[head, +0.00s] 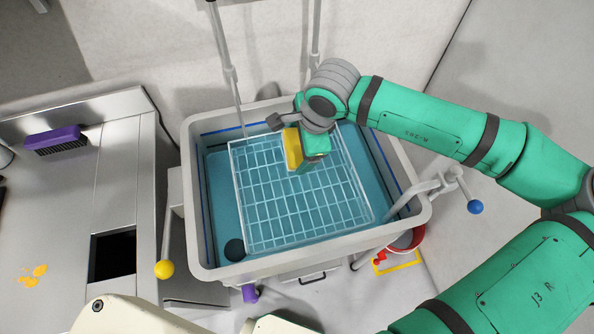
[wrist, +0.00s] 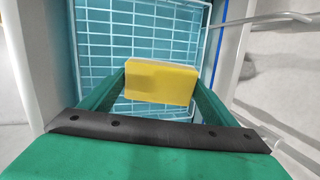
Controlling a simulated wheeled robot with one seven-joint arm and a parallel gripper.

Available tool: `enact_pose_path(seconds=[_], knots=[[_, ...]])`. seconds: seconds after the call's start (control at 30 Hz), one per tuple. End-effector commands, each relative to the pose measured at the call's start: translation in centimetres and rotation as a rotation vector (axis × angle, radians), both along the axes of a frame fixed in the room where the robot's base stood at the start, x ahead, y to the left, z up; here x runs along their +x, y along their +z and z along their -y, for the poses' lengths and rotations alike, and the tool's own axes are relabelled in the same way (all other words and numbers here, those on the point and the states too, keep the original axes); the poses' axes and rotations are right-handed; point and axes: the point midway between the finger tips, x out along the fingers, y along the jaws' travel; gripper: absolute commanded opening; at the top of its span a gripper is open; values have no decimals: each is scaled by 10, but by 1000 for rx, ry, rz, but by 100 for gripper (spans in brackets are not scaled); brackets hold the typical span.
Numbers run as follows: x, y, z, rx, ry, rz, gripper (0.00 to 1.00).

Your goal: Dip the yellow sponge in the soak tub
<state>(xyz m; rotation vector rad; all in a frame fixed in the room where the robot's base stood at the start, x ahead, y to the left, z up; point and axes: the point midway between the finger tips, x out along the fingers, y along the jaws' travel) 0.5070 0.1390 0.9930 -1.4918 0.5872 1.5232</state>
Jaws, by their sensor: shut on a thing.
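The soak tub (head: 197,235) is a large grey tub with blue-tinted liquid and a white wire rack (head: 305,213) inside. My gripper (head: 303,155) is over the back part of the tub. It is shut on the yellow sponge (head: 292,148). In the wrist view the sponge (wrist: 162,81) sits between the two green fingers, with the rack (wrist: 100,50) behind it. I cannot tell from these views whether the sponge touches the liquid. The sponge's far side is hidden.
A steel counter (head: 75,215) stands to the left, with a purple brush (head: 56,140), yellow smears (head: 33,275) and a dark square opening (head: 112,256). Handles with a yellow knob (head: 164,269) and a blue knob (head: 475,207) flank the tub. A red bucket (head: 412,243) is at lower right.

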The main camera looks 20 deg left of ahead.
Motion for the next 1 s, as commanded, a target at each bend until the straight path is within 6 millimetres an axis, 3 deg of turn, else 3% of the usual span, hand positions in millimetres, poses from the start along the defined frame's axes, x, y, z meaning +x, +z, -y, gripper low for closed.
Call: enact_pose_path(seconds=[0.53, 1.0], knots=[[0, 2, 0, 0, 0, 0, 64], [1, 38, 0, 0, 1, 2, 64]])
